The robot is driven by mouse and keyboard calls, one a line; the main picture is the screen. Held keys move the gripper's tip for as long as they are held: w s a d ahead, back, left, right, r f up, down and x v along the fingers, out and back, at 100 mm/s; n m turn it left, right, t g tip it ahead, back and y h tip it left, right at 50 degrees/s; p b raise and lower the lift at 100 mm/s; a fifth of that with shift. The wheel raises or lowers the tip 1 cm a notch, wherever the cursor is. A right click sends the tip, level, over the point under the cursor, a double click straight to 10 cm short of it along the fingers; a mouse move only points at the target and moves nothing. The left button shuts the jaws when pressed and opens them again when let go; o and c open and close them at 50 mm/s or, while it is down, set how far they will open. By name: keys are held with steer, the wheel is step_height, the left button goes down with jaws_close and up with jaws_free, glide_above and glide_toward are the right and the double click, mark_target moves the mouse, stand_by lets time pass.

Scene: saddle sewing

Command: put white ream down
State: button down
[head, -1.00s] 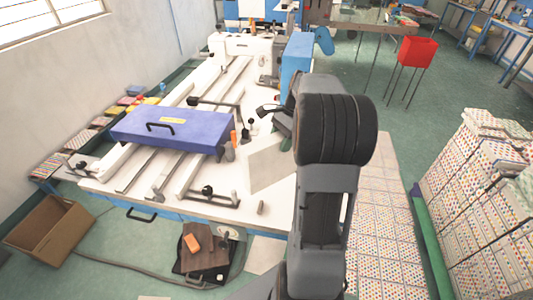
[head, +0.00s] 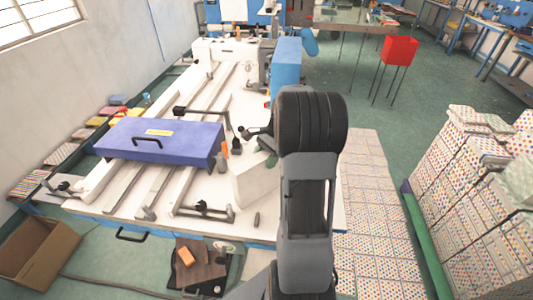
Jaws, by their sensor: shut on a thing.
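The white ream (head: 254,184) is a pale, flat block at the right part of the white work table (head: 304,216). It looks tilted. My gripper (head: 268,146) is above it, largely hidden behind my dark arm, and is shut on the ream's upper part. The fingertips are not clear. I cannot tell whether the ream's lower edge touches the table top.
A blue-purple case (head: 160,140) lies across the table rails to the left. A small peg (head: 257,219) stands near the front edge. Dotted boxes (head: 460,165) are stacked at right. A cardboard box (head: 38,252) sits on the floor at left.

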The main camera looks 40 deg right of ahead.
mark_target(269, 171)
steer(key=shift+f, duration=1.6)
steer(key=shift+f, duration=0.1)
steer(key=c, duration=0.5)
jaws_free()
steer(key=shift+s+f, duration=0.1)
